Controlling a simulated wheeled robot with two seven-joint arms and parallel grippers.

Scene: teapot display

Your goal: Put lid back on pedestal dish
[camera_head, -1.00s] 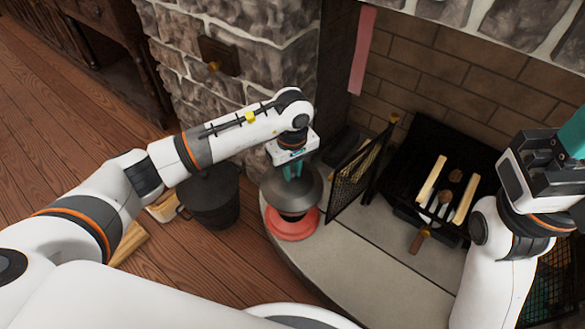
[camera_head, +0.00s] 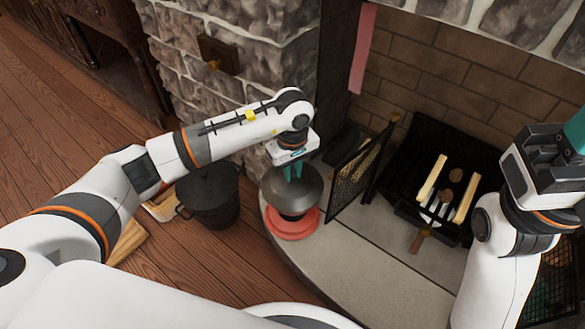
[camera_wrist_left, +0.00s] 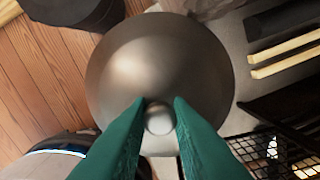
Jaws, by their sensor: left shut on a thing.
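A dark grey metal lid (camera_head: 309,189), dome-shaped with a round knob (camera_wrist_left: 159,121), is under my left gripper (camera_head: 293,172). In the left wrist view the teal fingertips (camera_wrist_left: 159,102) are on both sides of the knob, shut on it. The lid (camera_wrist_left: 150,65) looks about level. Below it in the head view are a dark part and a wide coral-red disc (camera_head: 288,231) on the hearth. The lid hides most of what is beneath, so I cannot tell whether it touches the dish. My right gripper (camera_head: 573,135) is partly cut off at the right edge.
A black bucket (camera_head: 212,205) stands on the wooden floor left of the stone hearth (camera_head: 365,260). A mesh fire screen (camera_head: 353,185) stands close on the lid's right. A grate with logs (camera_head: 432,178) lies farther right. The stone wall is behind.

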